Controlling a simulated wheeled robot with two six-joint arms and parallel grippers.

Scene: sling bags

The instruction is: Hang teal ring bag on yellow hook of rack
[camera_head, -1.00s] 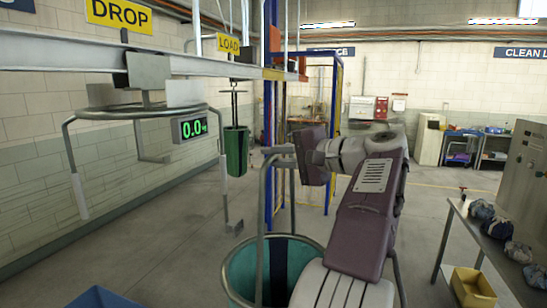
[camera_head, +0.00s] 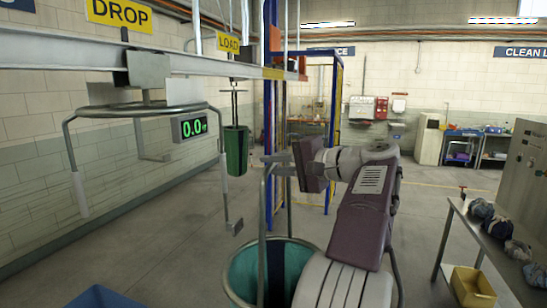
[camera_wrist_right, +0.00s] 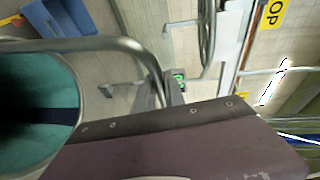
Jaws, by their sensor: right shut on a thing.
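The teal ring bag (camera_head: 240,273) hangs open-mouthed below my right gripper, with a grey metal rim, a tall grey handle frame and a dark stripe inside. Its bottom is cut off by the picture edge. In the right wrist view the bag (camera_wrist_right: 25,140) fills the left side. My right gripper (camera_head: 272,161) is shut on the top of the handle frame; its fingertips are small and partly hidden. A grey hoop rack (camera_head: 100,112) with hanging hooks is at the left, apart from the bag. I cannot make out a yellow hook on it. My left gripper is not in view.
A green bag (camera_head: 236,152) hangs from the overhead rail (camera_head: 60,52) behind. A green 0.0 display (camera_head: 189,127) is beside the hoop. A blue bin (camera_head: 105,297) is bottom left. A table (camera_head: 480,240) with several bundles and a yellow bin (camera_head: 472,288) are right.

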